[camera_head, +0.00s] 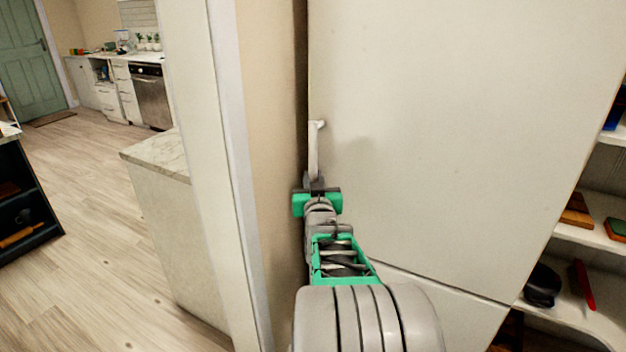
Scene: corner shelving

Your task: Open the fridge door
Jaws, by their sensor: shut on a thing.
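The fridge door (440,130) is a large pale panel that fills the middle of the view, and it looks closed. Its light vertical handle (315,146) is near the door's left edge. My gripper (316,182) is at the lower part of the handle and shut on it. The fingers are small here and partly hidden by the green and grey wrist. A seam below the large door marks a lower panel (430,310).
A wall edge (268,120) stands close to the left of the handle and my arm. Open shelves (595,238) with several items are at the right. A marble-topped counter (163,155) and open wooden floor (95,200) lie to the left.

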